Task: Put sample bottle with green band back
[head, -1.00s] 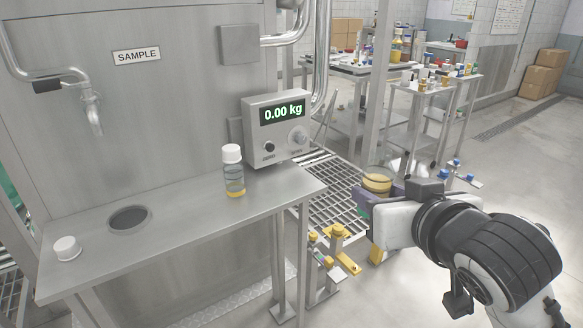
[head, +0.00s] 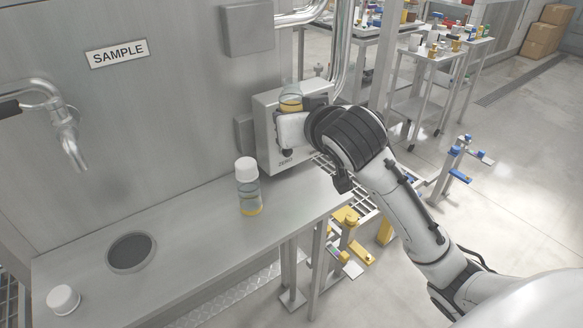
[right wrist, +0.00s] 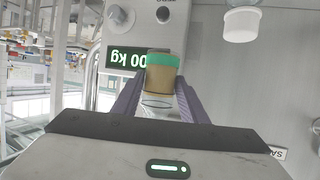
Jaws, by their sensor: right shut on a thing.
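My right gripper (right wrist: 158,100) is shut on a bottle with a green band (right wrist: 162,61) and amber contents, its purple fingers on both sides. In the head view this bottle (head: 291,98) shows above the gripper, in front of the scale display box and above the bench; no cap shows on it. Another sample bottle (head: 249,190) with a white cap and yellow at its base stands upright on the steel bench (head: 190,235). Its cap (right wrist: 241,24) also shows in the right wrist view. My left gripper is not in view.
A loose white cap (head: 63,300) lies at the bench's left end, near a round hole (head: 130,252). A tap (head: 70,140) hangs from the wall under the SAMPLE sign (head: 117,53). The display box (head: 270,125) is partly hidden by my arm. The bench middle is clear.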

